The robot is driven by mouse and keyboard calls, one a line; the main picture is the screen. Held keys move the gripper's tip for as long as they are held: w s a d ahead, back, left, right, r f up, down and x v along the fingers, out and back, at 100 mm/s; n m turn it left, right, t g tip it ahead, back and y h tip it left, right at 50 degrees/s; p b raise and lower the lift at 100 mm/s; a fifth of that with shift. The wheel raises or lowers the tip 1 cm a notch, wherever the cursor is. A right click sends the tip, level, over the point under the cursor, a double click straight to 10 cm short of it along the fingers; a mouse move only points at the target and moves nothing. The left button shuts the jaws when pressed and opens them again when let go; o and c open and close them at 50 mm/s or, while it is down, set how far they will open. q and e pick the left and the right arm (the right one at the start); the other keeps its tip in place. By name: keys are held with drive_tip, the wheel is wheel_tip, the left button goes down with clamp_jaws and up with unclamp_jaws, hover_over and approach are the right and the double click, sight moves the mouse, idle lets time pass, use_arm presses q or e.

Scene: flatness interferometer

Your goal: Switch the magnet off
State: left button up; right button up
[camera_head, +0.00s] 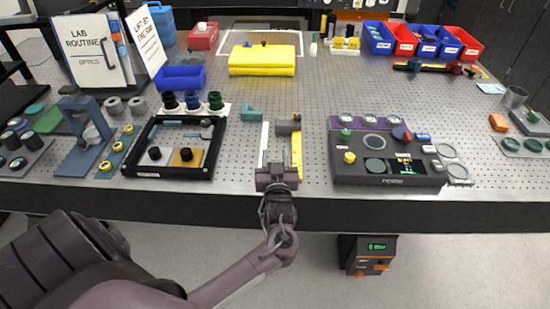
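My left gripper (278,160) is at the front edge of the perforated table, pointing away from me. Its jaws look apart, with no object clearly held between them. No part in view is plainly marked as the magnet. A dark control box (352,178) to the right of the gripper carries a red and blue knob (402,133), a green knob and a yellow knob. The gripper is apart from this box. My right gripper is out of view.
A black-rimmed tray (152,172) with optics stands left of the gripper. A yellow graduated strip (297,155) lies close by its right side. The table centre is mostly clear.

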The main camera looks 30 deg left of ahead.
use_arm(q)
drive_tip(key=shift+o, duration=1.1)
drive_tip(key=shift+s+d, duration=0.15)
drive_tip(key=b+v, duration=0.2)
drive_tip(key=v, duration=0.4)
drive_tip(key=shift+s+d+f, duration=0.1)
drive_tip(key=shift+d, duration=0.05)
drive_tip(key=shift+s+d, duration=0.3)
drive_tip(key=shift+s, duration=0.15)
